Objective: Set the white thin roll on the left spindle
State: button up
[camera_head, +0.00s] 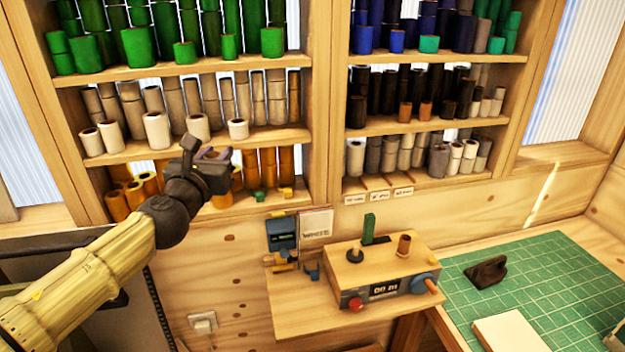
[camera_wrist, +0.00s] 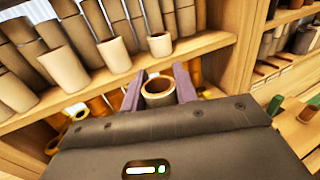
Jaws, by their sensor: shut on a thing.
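My gripper (camera_wrist: 160,90) is shut on a small upright roll (camera_wrist: 158,86) with a pale tan rim and an orange-brown hollow; its outer side is mostly hidden, so I cannot tell if it is white. In the head view my gripper (camera_head: 217,153) is in front of the left shelves, level with the board below the cream rolls, and the held roll does not show clearly. The wooden machine (camera_head: 385,272) stands below and to the right. Its left spindle (camera_head: 354,254) is a short dark post without a roll. A brown roll (camera_head: 403,245) stands at its right.
Cream rolls (camera_head: 156,130) stand on the shelf behind my gripper, with orange rolls (camera_head: 268,165) below. An upright (camera_head: 325,100) divides the shelves. A white card (camera_head: 316,224) and green post (camera_head: 369,228) stand by the machine. The green mat (camera_head: 545,270) has bare room.

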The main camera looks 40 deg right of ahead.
notch_tip(320, 180, down, 21)
jog(key=w+d+m+g+h, duration=0.1)
jog(key=w+m+g, duration=0.1)
jog(key=shift+w+g+h+p, duration=0.25)
jog(key=shift+g+h+p, duration=0.05)
jog(key=shift+p, duration=0.05)
jog(key=shift+w, duration=0.1)
